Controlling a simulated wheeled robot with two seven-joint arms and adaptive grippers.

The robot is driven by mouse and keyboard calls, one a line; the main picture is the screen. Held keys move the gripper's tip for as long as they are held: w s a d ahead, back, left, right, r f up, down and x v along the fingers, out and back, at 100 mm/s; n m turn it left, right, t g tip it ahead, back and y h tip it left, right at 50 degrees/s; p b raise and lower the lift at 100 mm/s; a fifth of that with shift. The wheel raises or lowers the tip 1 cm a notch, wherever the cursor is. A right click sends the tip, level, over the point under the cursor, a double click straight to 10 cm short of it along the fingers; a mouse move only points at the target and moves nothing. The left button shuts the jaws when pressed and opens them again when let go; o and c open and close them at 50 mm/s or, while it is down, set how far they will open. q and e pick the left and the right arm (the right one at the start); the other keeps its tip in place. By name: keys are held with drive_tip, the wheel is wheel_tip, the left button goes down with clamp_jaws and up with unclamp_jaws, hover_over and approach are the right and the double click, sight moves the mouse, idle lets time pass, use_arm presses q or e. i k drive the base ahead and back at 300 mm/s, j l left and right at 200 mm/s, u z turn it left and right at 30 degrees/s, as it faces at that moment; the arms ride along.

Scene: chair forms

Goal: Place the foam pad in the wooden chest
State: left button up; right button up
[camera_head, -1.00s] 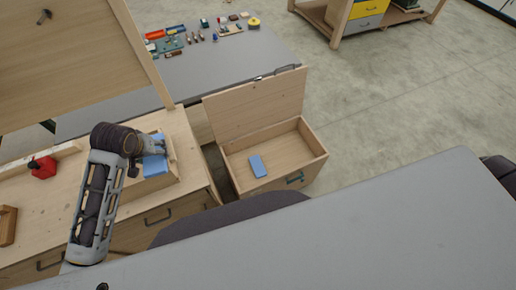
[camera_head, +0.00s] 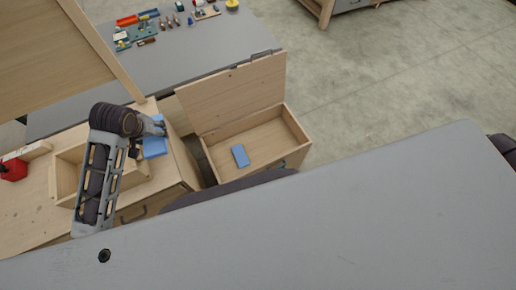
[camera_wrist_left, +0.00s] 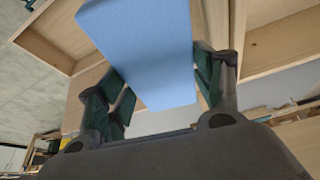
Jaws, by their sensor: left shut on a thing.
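A blue foam pad (camera_head: 154,148) is in my left gripper (camera_head: 156,127), above the right end of the wooden workbench. In the left wrist view the pad (camera_wrist_left: 145,45) lies between the two dark green fingers of the left gripper (camera_wrist_left: 158,85), which is shut on it. The wooden chest (camera_head: 294,124) stands to the right of the bench with its lid (camera_head: 235,92) raised. A second blue pad (camera_head: 240,155) lies flat on the chest floor, toward the front. My right gripper is not in view.
An open wooden tray (camera_head: 65,179) is on the bench below my left arm. A red can (camera_head: 13,170) stands at far left. A grey table (camera_head: 190,62) with tools and small parts is behind. Most of the chest floor is bare.

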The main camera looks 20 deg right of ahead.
sight(266, 150)
drive_tip(key=l, duration=0.4)
drive_tip(key=i+l+z, duration=0.1)
drive_tip(key=l, duration=0.25)
drive_tip(key=i+l, duration=0.15)
drive_tip(key=l, duration=0.25)
drive_tip(key=l+z, duration=0.15)
drive_tip(key=l, duration=0.2)
drive_tip(key=i, duration=0.05)
